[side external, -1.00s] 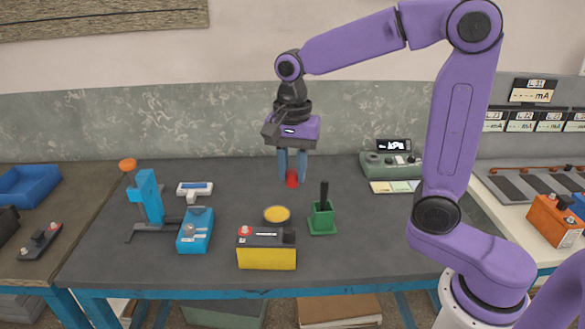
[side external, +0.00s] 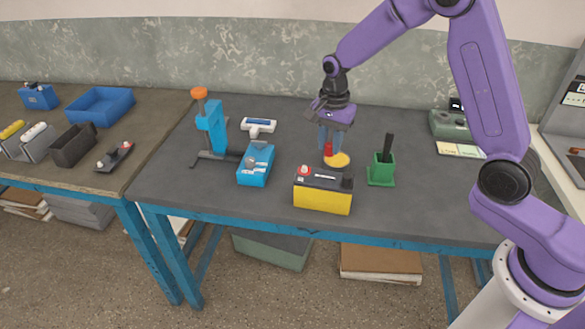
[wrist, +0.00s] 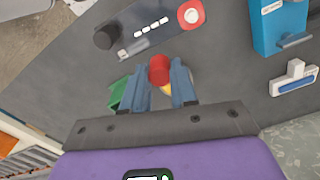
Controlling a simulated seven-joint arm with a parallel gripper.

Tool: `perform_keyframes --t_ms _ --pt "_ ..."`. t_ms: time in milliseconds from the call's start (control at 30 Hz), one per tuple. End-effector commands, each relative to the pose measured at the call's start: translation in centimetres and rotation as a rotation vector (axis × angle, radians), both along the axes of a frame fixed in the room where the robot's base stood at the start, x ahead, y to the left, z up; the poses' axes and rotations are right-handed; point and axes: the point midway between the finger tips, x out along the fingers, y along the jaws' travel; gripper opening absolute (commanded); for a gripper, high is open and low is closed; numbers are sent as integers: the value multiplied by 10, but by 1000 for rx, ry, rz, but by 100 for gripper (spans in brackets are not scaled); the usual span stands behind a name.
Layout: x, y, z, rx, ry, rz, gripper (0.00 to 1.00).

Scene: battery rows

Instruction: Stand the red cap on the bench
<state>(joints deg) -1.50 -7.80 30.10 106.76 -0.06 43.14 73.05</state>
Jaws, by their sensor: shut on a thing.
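My gripper (side external: 329,144) is shut on a small red cap (side external: 328,149). In the wrist view the red cap (wrist: 159,69) sits between the two blue fingers, its far end showing past the tips. The cap is over the dark grey bench (side external: 240,203), close behind and left of a round yellow disc (side external: 340,161). In the wrist view the disc (wrist: 166,89) is mostly hidden by the cap and fingers. I cannot tell whether the cap touches the bench or disc, or which way up it is.
A yellow-and-black battery (side external: 322,196) with a red terminal cover stands in front. A green holder (side external: 382,170) with a black rod is on the right. A blue tester (side external: 256,165), a blue press (side external: 211,130) and a white tool (side external: 259,126) are left. Bench behind the gripper is clear.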

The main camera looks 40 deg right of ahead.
Motion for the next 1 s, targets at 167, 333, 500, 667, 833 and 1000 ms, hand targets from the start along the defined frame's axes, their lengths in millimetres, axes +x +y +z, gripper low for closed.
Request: perform_keyframes --t_ms 167,333,500,667,833,1000 --pt "11 -1 -11 0 0 -4 0" --pt "36 2 -23 0 1 -3 0" --pt "61 5 -35 0 0 -3 0" --pt "83 8 -44 0 -1 -3 0" --pt "103 10 -62 0 2 -3 0" --pt "121 12 -84 0 1 -3 0"
